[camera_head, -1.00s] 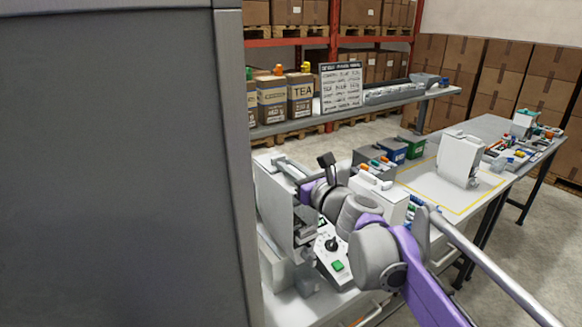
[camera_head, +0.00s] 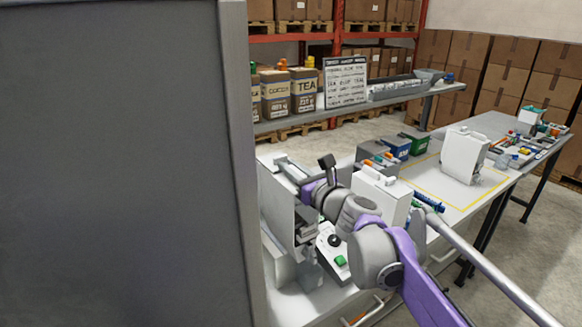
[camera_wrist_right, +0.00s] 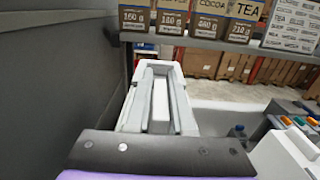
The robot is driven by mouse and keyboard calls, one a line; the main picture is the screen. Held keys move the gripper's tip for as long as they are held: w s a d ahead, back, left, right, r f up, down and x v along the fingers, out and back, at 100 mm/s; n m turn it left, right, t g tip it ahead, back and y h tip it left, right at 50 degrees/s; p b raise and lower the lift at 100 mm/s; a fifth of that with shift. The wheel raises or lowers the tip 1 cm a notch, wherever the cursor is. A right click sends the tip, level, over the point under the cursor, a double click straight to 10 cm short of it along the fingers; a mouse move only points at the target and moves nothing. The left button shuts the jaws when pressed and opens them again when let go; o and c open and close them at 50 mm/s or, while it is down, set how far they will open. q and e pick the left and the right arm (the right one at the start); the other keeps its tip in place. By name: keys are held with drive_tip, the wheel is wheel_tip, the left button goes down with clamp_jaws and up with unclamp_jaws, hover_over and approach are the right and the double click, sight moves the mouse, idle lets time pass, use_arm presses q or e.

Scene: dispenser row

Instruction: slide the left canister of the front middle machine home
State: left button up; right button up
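A white machine (camera_head: 277,205) stands just right of the dark panel, partly hidden by it and by my right arm. Its top is an open, trough-like housing (camera_wrist_right: 126,112) in the right wrist view, with a long pale block (camera_wrist_right: 160,102) between grey bars. I cannot tell whether this block is the left canister. My right gripper (camera_head: 297,176) is at the top of this machine, in line with the trough. Its fingertips do not show clearly, so neither its opening nor any contact can be made out. My left gripper is not in view.
A large dark grey panel (camera_head: 115,165) blocks the left side. A control box with a green button (camera_head: 340,260) sits below my right arm. White housings (camera_head: 383,195) (camera_head: 464,155) and coloured bins (camera_head: 397,146) stand to the right. A yellow-outlined table area is mostly clear.

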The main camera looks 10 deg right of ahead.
drive_tip(key=o, duration=0.4)
drive_tip(key=b+v, duration=0.1)
drive_tip(key=v, duration=0.9)
drive_tip(key=shift+s+d, duration=0.15)
drive_tip(key=shift+s, duration=0.2)
drive_tip(key=shift+c, duration=0.2)
